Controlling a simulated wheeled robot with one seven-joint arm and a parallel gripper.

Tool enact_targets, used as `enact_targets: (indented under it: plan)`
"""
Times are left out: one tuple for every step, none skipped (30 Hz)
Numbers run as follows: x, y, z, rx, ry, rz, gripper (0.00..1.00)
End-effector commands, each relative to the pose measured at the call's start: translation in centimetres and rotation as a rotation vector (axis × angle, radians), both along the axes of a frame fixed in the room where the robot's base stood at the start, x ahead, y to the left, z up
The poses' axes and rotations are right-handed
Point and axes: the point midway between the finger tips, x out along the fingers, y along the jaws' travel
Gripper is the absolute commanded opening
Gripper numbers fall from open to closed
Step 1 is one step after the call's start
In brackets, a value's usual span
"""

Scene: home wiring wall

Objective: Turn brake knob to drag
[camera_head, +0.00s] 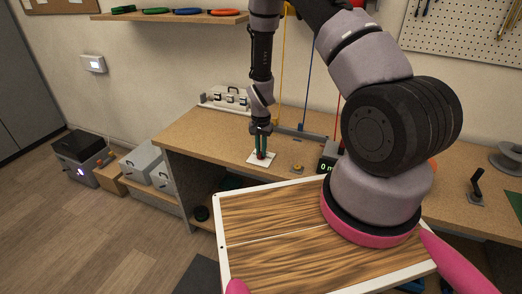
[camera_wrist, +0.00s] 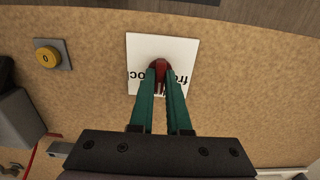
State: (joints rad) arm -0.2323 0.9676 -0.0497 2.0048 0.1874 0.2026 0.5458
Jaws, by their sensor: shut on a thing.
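The brake knob (camera_wrist: 161,67) is red and sits on a white label plate (camera_wrist: 145,47) on the workbench. In the wrist view the plate carries black lettering, partly hidden by my fingers; "fr" and "oc" can be read, upside down. My gripper (camera_wrist: 161,80) has two green fingers, shut on the red knob from above. In the head view my gripper (camera_head: 261,148) points straight down at the white plate (camera_head: 257,160), and the knob shows only as a small red spot between the fingertips. The knob's pointing direction is hard to tell.
A yellow button (camera_wrist: 46,57) on a grey base is beside the plate; it also shows in the head view (camera_head: 297,168). A black digital display (camera_head: 327,165) stands to the right. A grey box with switches (camera_head: 227,98) stands at the back. Yellow, blue and red cords hang behind.

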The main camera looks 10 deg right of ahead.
Motion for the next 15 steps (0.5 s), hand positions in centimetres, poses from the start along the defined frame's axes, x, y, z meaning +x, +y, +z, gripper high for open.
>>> enact_targets:
  plan:
    - [0.20,-0.15,0.08,-0.002,-0.004,-0.002,0.00]
    - [0.20,-0.15,0.08,-0.002,-0.004,-0.002,0.26]
    - [0.19,-0.15,0.07,-0.002,-0.004,-0.002,0.42]
    - [0.17,-0.14,0.07,-0.002,-0.004,-0.002,0.45]
    - [0.16,-0.13,0.06,-0.001,-0.003,-0.002,0.45]
    - [0.15,-0.11,0.06,-0.001,-0.003,-0.002,0.45]
    - [0.13,-0.09,0.05,-0.001,-0.003,-0.002,0.45]
    - [0.12,-0.09,0.05,-0.001,-0.003,-0.002,0.45]
    - [0.11,-0.08,0.04,0.000,-0.002,-0.001,0.45]
    - [0.10,-0.07,0.04,0.000,-0.002,-0.001,0.45]
    - [0.09,-0.06,0.03,0.000,-0.002,-0.001,0.45]
    - [0.09,-0.05,0.05,0.000,-0.002,-0.001,0.45]
    - [0.09,-0.05,0.12,0.000,-0.002,-0.001,0.45]
    - [0.11,-0.04,0.24,0.000,-0.002,-0.001,0.45]
    - [0.14,-0.03,0.52,0.000,-0.004,-0.001,0.45]
